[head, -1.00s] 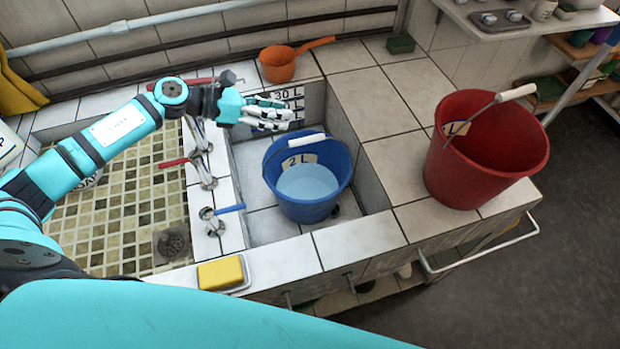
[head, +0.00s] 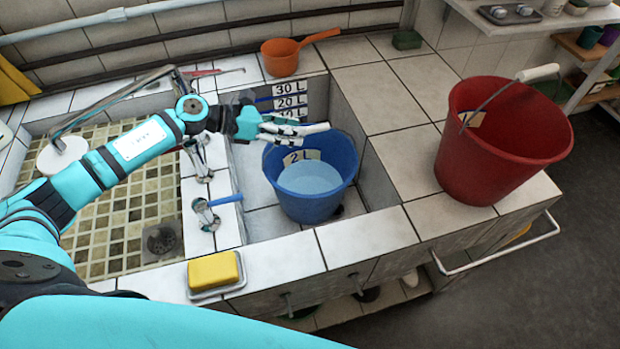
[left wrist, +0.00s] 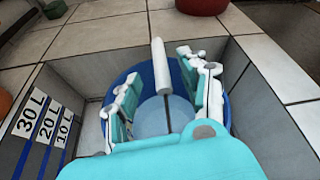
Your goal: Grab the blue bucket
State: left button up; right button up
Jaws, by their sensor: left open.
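The blue bucket (head: 308,205) stands upright in the right-hand tiled basin with water in it and a "2 L" label inside. My left gripper (head: 312,134) is open over the bucket's far rim, reaching in from the left. In the left wrist view, its fingers lie on either side of the bucket's white handle grip (left wrist: 160,68), with gaps between grip and fingers. The blue bucket (left wrist: 145,75) and its water show below the fingers there. In the head view the fingers cover most of the grip. My right gripper is in neither view.
A red bucket (head: 480,150) stands on the tiled ledge at right. An orange dipper (head: 280,58) lies behind the basin. Taps (head: 203,212) line the divider on the left. A yellow sponge (head: 213,270) sits on the front edge. Basin walls surround the blue bucket closely.

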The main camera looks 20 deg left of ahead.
aim_at(310, 127)
pick_arm(q)
jog(key=x, duration=0.1)
jog(key=p+x, duration=0.1)
jog(key=x, duration=0.1)
jog(key=shift+w+d+r, duration=0.15)
jog(key=shift+w+d, duration=0.05)
jog(key=shift+d, duration=0.25)
jog(key=shift+w+d+f, duration=0.2)
jog(key=shift+d+f, duration=0.1)
grip_shut()
jog(key=shift+w+r+p, duration=0.15)
jog(key=shift+r+p, duration=0.15)
jog(key=shift+r, duration=0.15)
jog(key=shift+w, duration=0.1)
